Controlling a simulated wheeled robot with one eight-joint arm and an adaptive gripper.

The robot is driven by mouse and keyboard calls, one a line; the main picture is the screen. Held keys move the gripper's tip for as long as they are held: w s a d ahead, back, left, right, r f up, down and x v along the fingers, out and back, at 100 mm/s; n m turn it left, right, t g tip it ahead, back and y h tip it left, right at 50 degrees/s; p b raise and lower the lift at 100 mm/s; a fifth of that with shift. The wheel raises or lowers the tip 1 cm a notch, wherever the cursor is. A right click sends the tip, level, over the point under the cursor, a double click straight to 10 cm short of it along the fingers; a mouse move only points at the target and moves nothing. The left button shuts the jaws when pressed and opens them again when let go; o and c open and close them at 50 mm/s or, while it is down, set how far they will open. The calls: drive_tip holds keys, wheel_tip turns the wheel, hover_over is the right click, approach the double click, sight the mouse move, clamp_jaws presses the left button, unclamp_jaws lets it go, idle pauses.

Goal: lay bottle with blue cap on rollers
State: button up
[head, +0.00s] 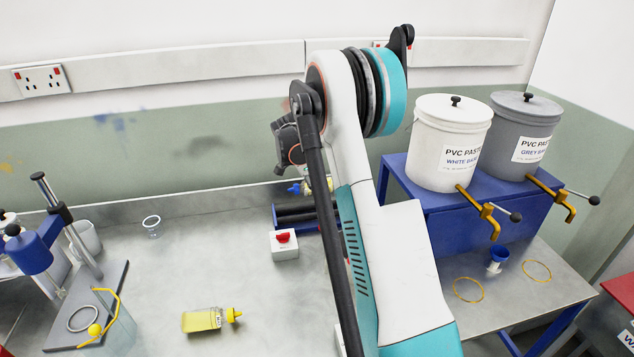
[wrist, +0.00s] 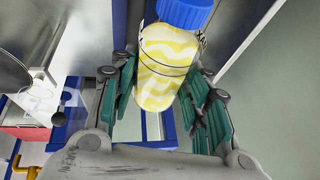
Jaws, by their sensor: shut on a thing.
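The bottle with the blue cap (wrist: 168,62) has a pale body with yellow wavy bands. It fills the top middle of the wrist view, its blue cap (wrist: 186,12) toward the top edge. My gripper (wrist: 163,95) is shut on its body, with green finger pads on both sides. In the head view the blue cap (head: 294,188) shows just above the rollers (head: 302,214), two dark bars in a blue frame. My arm hides much of the gripper, the bottle and the rollers' right end. I cannot tell whether the bottle touches the rollers.
A white switch box (head: 284,246) with a red knob stands in front of the rollers. A yellow bottle (head: 207,319) lies on the bench. A blue stand (head: 440,204) with two paste pails is on the right. The bench's middle is mostly clear.

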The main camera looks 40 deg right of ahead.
drive_tip(key=shift+f+b, duration=1.9)
drive_tip(key=shift+f, duration=1.5)
drive_tip(key=o, duration=1.2)
drive_tip(key=shift+o, duration=0.2)
drive_tip(key=shift+r, duration=0.15)
drive_tip(key=shift+r+p, duration=2.15)
drive_tip(key=shift+r, duration=1.75)
